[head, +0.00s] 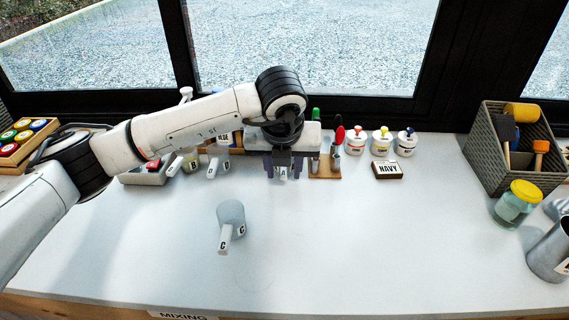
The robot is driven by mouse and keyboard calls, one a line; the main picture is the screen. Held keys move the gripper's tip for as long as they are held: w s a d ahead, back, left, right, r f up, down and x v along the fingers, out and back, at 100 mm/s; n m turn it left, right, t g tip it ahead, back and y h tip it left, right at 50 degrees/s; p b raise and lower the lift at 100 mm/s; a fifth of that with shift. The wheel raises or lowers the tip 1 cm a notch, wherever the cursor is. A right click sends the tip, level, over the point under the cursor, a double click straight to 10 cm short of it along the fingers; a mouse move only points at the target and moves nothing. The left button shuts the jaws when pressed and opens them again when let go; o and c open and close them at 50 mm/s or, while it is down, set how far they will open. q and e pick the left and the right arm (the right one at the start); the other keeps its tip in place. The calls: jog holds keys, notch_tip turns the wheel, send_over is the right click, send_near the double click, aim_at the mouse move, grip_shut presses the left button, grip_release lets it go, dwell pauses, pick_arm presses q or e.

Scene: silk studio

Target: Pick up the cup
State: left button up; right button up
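A grey cup (231,213) marked C stands alone on the white table, with its white handle pointing toward me. More cups with long white handles stand at the back left; one (190,159) is marked B and another (217,162) is beside it. My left gripper (283,172) is at the back of the table, pointing down, behind and to the right of cup C. Its dark fingers are apart. A small white handle-like piece shows between them, and the arm hides what it belongs to. My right gripper is out of view.
A wooden holder (325,168) with upright tools is just right of the gripper. Several white jars (381,143) and a NAVY block (388,170) stand beyond it. A woven basket (480,140), yellow-lidded jar (516,204) and metal can (550,253) are at the right. The table's centre front is clear.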

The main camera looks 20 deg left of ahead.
pick_arm(q)
grip_shut()
dwell(0.3)
